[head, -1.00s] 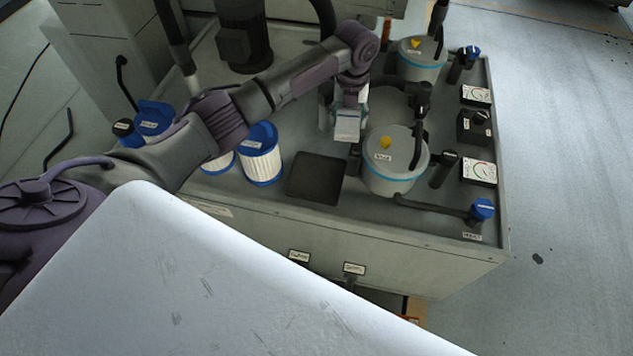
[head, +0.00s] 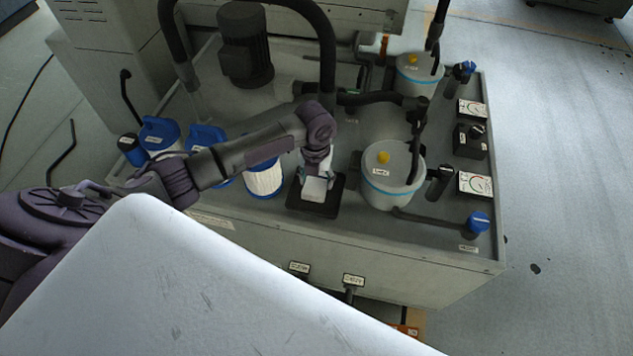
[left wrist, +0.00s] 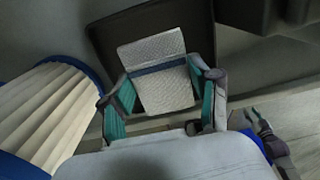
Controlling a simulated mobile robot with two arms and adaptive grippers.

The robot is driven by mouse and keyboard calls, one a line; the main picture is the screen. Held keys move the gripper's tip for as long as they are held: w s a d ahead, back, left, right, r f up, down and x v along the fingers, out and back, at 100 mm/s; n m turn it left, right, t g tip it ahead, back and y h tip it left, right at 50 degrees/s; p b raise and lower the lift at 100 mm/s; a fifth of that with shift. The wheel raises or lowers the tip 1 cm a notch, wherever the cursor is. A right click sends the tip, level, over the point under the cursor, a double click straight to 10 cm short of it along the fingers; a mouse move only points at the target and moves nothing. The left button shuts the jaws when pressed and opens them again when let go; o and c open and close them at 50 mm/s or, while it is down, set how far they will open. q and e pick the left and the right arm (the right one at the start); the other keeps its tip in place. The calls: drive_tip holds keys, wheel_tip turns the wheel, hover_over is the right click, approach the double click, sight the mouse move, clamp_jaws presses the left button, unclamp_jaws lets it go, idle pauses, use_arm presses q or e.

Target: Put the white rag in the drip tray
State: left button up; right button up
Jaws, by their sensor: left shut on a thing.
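The drip tray (head: 334,201) is a flat, dark square tray on the grey machine top; it also shows in the left wrist view (left wrist: 108,40). My left gripper (head: 315,190) is over the tray and shut on the white rag (head: 313,186). In the left wrist view the rag (left wrist: 158,54) is a white textured cloth with a blue stripe, between the teal finger pads of the gripper (left wrist: 162,98), with the tray behind it. I cannot tell whether the rag touches the tray.
Blue-capped pleated filters (head: 264,180) stand just left of the tray. A grey canister with a blue band (head: 392,178) stands close on its right. Black hoses (head: 375,98) and a dark motor (head: 245,50) are behind. The machine's front edge (head: 370,240) lies in front.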

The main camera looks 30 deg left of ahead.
sight(316, 181)
use_arm(q)
drive_tip(key=shift+f, duration=1.3)
drive_tip(key=o, duration=1.2)
drive_tip(key=shift+f, duration=0.1)
wheel_tip(316, 181, up, 12)
